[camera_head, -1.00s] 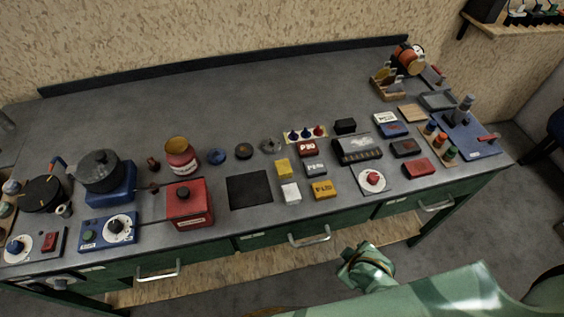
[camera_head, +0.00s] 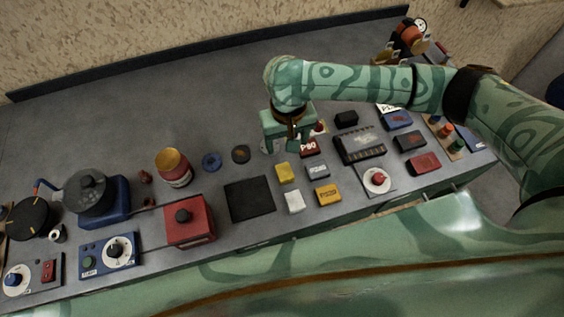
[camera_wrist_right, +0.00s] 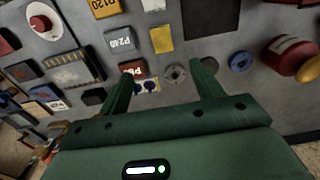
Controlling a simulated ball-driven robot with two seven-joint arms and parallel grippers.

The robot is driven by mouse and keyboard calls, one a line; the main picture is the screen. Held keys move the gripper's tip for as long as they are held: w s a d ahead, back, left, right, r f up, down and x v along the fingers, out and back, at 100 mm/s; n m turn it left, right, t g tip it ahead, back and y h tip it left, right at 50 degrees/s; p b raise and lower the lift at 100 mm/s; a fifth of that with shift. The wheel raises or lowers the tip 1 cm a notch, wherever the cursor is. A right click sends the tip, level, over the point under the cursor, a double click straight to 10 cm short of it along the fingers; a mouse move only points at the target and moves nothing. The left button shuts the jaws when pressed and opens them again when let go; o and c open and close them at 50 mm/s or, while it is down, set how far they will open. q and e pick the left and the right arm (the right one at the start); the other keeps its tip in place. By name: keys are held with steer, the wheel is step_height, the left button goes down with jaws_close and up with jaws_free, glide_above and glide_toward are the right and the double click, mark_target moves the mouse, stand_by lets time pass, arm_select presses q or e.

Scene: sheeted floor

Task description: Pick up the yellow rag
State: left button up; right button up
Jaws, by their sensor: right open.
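The yellow rag (camera_head: 285,172) looks like a small, flat, folded yellow pad. It lies on the grey bench right of the black square mat. It also shows in the right wrist view (camera_wrist_right: 162,40), above the space between the fingertips. My right gripper (camera_head: 283,147) reaches in from the right and hangs over the bench just behind the rag. In the wrist view its two fingers (camera_wrist_right: 161,74) are spread, with nothing between them gripped. The rag is apart from the fingers. My left gripper is not in view.
Close to the rag lie a white pad (camera_head: 294,201), an orange P120 block (camera_head: 327,194), a grey P240 block (camera_head: 317,172) and a red P80 block (camera_head: 309,148). The black mat (camera_head: 249,199) is bare. A red box (camera_head: 189,222) stands further left.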

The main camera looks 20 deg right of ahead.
step_height(320, 180, down, 4)
steer(key=b, duration=0.4)
glide_above(284, 171)
steer(key=f, duration=0.5)
steer(key=shift+s+d+f, duration=0.2)
steer(key=shift+s+f, duration=0.1)
steer(key=shift+f, duration=0.55)
steer(key=f+b, duration=0.2)
steer(key=f, duration=0.1)
steer(key=f+b, duration=0.1)
steer(key=f, duration=0.1)
steer(key=shift+w+a+f, duration=0.15)
steer(key=shift+w, duration=0.15)
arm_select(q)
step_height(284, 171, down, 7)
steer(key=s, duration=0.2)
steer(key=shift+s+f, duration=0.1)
arm_select(e)
steer(key=c, duration=1.1)
